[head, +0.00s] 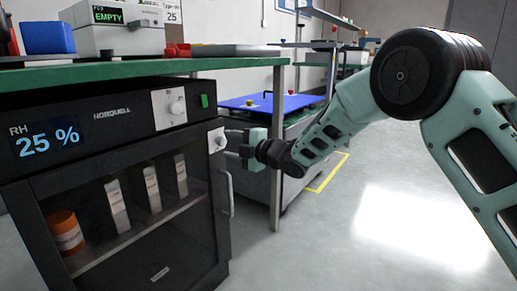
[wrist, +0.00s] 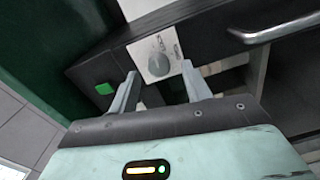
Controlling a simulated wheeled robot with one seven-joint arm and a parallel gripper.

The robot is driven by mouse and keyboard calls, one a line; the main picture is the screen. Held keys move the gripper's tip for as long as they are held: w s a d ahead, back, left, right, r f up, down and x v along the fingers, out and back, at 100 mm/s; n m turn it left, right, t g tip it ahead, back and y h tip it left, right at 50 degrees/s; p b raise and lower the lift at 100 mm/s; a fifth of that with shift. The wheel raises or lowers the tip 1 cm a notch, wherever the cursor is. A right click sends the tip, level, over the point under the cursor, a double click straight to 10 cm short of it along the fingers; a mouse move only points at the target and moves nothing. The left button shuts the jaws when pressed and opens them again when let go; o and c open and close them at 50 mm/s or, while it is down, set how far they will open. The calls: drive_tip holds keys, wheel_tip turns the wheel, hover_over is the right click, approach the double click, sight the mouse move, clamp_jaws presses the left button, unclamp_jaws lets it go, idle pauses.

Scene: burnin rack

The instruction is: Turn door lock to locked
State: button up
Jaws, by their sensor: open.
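The door lock is a round grey knob on a small white plate (head: 217,140) at the upper right corner of the dark cabinet's door. The knob (wrist: 158,62) also shows in the wrist view, with small print on its plate that I cannot read. My gripper (head: 232,144) is at the right of the lock, reaching in toward it. In the wrist view my gripper (wrist: 160,72) is open, with one finger on each side of the knob. I see nothing held. Whether the fingers touch the knob, and which setting it points to, I cannot tell.
The dark cabinet (head: 108,120) shows RH 25 % and has another knob plate (head: 170,107) and a green indicator (head: 204,100) above the door. The door's handle (head: 228,192) is below the lock. A green-topped bench (head: 215,63) overhangs the cabinet. Its leg (head: 276,150) stands near my arm.

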drive_tip(key=p+v, duration=0.4)
drive_tip(key=v, duration=1.2)
drive_tip(key=s+d+r+m+g+h+p, duration=0.15)
drive_tip(key=s+m+g+h, duration=0.35)
drive_tip(key=s, duration=0.8)
drive_tip(key=s+d+m+g+h+p, duration=0.2)
drive_tip(key=s+m+h+p, duration=0.15)
drive_tip(key=s+m, duration=0.7)
drive_tip(key=s+d+r+m+g+h+p, duration=0.15)
drive_tip(key=s+m+g+h, duration=0.3)
drive_tip(key=s, duration=1.05)
wheel_tip(320, 180, up, 36)
drive_tip(key=p, duration=3.6)
drive_tip(key=shift+n+t+p, duration=0.35)
drive_tip(key=shift+n, duration=0.05)
